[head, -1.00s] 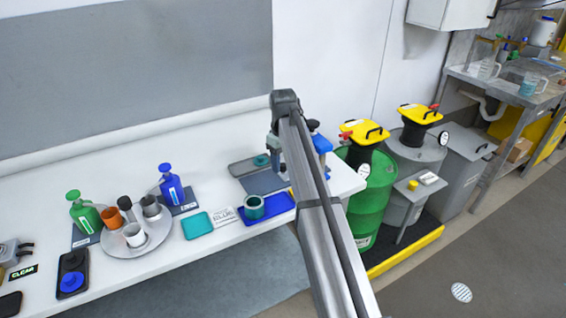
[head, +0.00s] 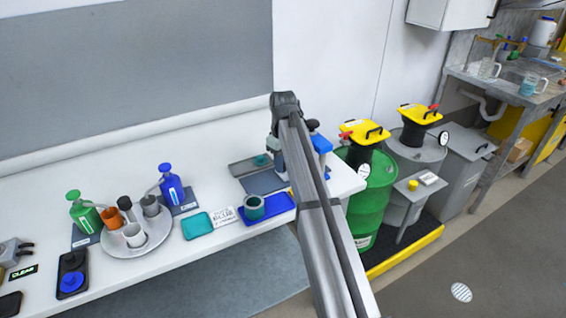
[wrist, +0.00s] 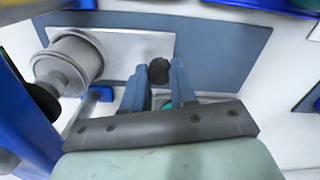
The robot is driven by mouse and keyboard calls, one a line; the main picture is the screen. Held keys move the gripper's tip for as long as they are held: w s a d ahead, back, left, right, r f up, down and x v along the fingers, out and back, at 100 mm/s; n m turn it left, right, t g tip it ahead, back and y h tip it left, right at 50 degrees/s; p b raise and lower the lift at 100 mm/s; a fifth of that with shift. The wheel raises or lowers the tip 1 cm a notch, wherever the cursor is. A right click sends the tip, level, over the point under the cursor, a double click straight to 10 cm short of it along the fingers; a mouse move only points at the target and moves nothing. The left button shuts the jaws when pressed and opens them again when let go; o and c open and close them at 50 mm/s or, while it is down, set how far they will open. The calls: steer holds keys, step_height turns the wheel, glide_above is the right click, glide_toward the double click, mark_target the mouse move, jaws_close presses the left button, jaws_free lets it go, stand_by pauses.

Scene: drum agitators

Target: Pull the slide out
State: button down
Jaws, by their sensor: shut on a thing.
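In the wrist view, the two blue-grey fingers of my gripper (wrist: 159,67) are closed about a round black knob (wrist: 158,72). The knob is at the lower right end of a flat silver plate, which looks like the slide (wrist: 122,46). The plate lies over a dark blue-grey base (wrist: 222,45). A grey cylindrical part (wrist: 70,62) stands at the plate's left end. In the head view, a light grey strip (head: 246,167) shows on the bench left of my arm; my fingertips and the knob are mostly hidden there.
A blue tray (head: 278,207) with a teal ring-shaped cup (head: 254,206) lies in front. A teal tray (head: 197,226), a round plate (head: 150,240) with cups and a blue bottle (head: 171,183) stand to the left. A green drum (head: 375,195) stands right of the bench end.

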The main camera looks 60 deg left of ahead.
steer(key=shift+s, duration=0.1)
steer(key=s, duration=1.1)
steer(key=shift+s, duration=0.15)
steer(key=c, duration=1.2)
jaws_free()
steer(key=shift+s, duration=0.15)
steer(key=o, duration=0.3)
step_height(320, 180, up, 14)
steer(key=shift+w+f, duration=0.1)
steer(key=shift+w, duration=0.15)
